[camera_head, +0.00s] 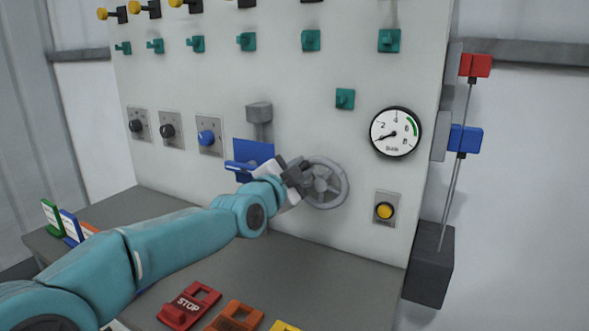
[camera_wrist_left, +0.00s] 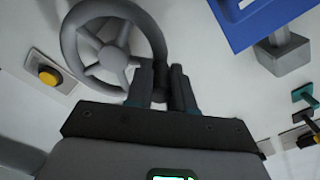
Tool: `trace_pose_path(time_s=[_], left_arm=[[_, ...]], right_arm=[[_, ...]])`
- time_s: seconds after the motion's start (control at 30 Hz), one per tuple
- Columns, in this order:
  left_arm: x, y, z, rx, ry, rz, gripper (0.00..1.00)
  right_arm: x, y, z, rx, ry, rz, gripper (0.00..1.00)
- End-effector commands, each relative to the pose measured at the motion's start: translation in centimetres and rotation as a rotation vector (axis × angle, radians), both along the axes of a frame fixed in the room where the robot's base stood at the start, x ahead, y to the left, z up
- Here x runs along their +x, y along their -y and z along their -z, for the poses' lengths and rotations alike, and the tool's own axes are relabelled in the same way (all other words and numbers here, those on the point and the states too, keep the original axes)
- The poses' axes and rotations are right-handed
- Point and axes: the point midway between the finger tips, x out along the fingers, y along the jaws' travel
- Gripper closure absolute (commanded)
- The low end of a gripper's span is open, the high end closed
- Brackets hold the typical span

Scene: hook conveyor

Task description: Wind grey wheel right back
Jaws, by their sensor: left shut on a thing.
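The grey wheel (camera_head: 337,193) is a spoked handwheel on the front of the light panel, right of centre in the head view. In the left wrist view the wheel (camera_wrist_left: 88,72) fills the upper left. My left gripper (camera_head: 300,176) is at the wheel's left side in the head view. In the left wrist view the left gripper (camera_wrist_left: 168,88) is shut on a dark grey upright part at the wheel's rim, which looks like its handle. The fingers partly hide that part. My right gripper is in neither view.
A round gauge (camera_head: 396,132) and a yellow button (camera_head: 384,210) are right of the wheel. A blue plate (camera_head: 250,150) hangs close behind my left wrist. Red, orange and yellow tags, including a red STOP tag (camera_head: 189,305), lie on the grey shelf (camera_head: 330,275).

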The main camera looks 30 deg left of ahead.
Motion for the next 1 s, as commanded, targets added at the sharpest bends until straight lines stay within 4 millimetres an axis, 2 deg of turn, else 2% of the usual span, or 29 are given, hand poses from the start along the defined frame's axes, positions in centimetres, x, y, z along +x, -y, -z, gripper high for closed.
trace_pose_path(time_s=[0.03,0.4,0.7,1.0], left_arm=[[0.0,0.3,-0.9,0.041,0.002,0.001,1.00],[0.0,1.9,-1.6,0.380,0.014,0.001,1.00],[-0.1,2.9,-1.7,0.585,0.022,0.000,1.00],[-0.1,3.5,-1.5,0.683,0.026,-0.001,1.00]], right_arm=[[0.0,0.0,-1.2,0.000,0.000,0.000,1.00],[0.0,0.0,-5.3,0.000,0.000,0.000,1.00],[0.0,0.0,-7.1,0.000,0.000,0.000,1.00],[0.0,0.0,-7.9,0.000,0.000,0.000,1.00]])
